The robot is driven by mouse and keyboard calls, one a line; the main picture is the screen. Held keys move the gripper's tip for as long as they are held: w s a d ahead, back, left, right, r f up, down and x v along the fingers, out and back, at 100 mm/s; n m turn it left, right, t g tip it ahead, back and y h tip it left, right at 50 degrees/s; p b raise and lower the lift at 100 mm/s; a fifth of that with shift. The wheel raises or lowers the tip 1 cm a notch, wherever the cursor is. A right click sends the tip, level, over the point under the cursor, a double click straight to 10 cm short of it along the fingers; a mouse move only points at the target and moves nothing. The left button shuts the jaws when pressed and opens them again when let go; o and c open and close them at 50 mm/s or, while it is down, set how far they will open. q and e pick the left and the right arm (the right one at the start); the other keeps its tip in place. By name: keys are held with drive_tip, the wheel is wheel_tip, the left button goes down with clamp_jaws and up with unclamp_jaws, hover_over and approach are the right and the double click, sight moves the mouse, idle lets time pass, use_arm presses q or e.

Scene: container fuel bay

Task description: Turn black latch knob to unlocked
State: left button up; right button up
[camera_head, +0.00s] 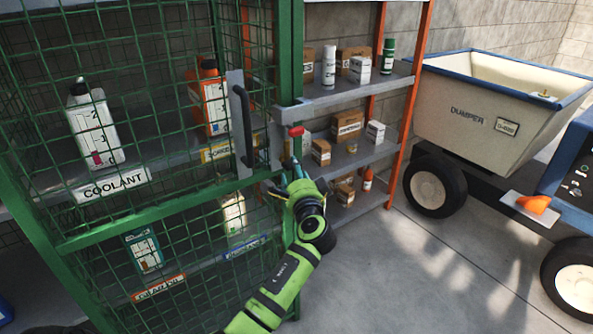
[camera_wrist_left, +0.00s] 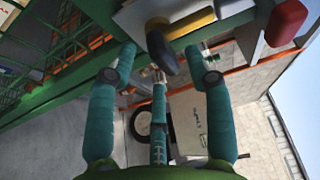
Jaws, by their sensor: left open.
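The black latch knob (camera_wrist_left: 161,50) shows in the left wrist view, beside a yellow part, at the top between my left fingertips. I cannot tell whether the fingers touch it. In the head view I cannot make the knob out clearly near my gripper. My left gripper (camera_head: 293,168) is at the right edge of the green mesh door (camera_head: 150,220), below a red-tipped part (camera_head: 296,131). In the wrist view the left gripper (camera_wrist_left: 160,62) has its teal fingers spread apart, with nothing held. The red part (camera_wrist_left: 286,22) is at upper right there. My right gripper is not in view.
A black pull handle (camera_head: 243,125) stands on the door, left of my gripper. Behind the mesh are a white coolant jug (camera_head: 92,125) and an orange jug (camera_head: 212,100). Open shelves (camera_head: 345,88) with boxes stand right. A dumper (camera_head: 480,105) stands farther right, with clear floor before it.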

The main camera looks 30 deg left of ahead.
use_arm(q)
drive_tip(key=shift+x, duration=0.8)
clamp_jaws()
